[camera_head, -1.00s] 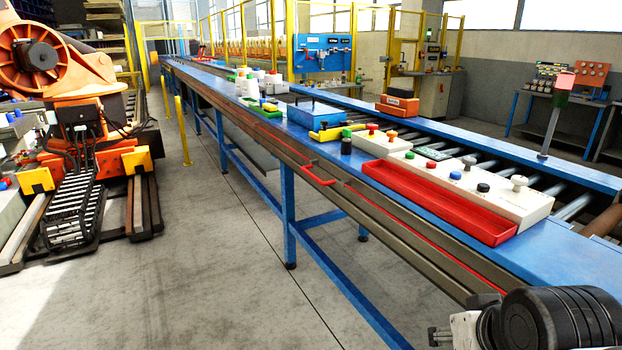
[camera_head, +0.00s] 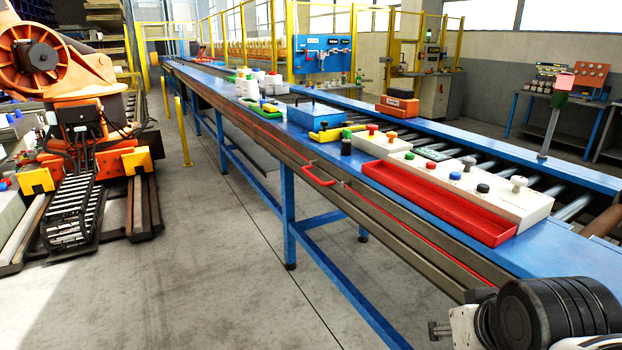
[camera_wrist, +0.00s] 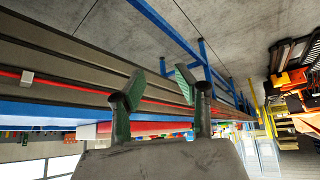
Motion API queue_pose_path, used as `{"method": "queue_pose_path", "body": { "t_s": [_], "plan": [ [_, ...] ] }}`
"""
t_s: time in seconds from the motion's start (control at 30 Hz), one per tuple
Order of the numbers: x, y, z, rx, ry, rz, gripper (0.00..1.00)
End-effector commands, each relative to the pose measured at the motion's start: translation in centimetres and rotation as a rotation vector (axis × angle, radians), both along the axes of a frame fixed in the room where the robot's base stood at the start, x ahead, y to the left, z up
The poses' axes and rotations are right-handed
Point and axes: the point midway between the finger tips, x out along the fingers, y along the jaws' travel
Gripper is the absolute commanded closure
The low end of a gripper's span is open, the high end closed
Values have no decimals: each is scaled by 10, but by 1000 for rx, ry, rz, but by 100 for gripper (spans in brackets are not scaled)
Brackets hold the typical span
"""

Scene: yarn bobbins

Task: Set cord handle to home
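The red cord handle (camera_head: 320,177) is a small U-shaped piece on the conveyor's front side, near a red cord (camera_head: 395,222) that runs along the dark rail. In the wrist view the red cord (camera_wrist: 75,85) runs along the rail behind my fingers, with a small pale block (camera_wrist: 27,77) on it at the left. I cannot make out the handle clearly there. My gripper (camera_wrist: 160,88) is open, its two green-grey fingers apart with nothing seen held between them. In the head view, part of my arm shows at the lower right, well right of the handle.
The blue conveyor table (camera_head: 580,255) carries a red tray (camera_head: 440,203), a white button box (camera_head: 530,205) and a blue case (camera_head: 314,115) above the rail. Blue legs (camera_head: 289,215) stand below. The floor in front is clear. An orange robot (camera_head: 85,95) stands at the left.

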Motion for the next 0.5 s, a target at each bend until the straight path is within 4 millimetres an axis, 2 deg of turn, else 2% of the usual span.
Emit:
{"method": "queue_pose_path", "body": {
  "t_s": [0.17, 0.5],
  "plan": [
    [41, -8, 20, -113, -19, 33, 68],
    [145, -16, 54, -388, -78, 114, 68]
  ]
}}
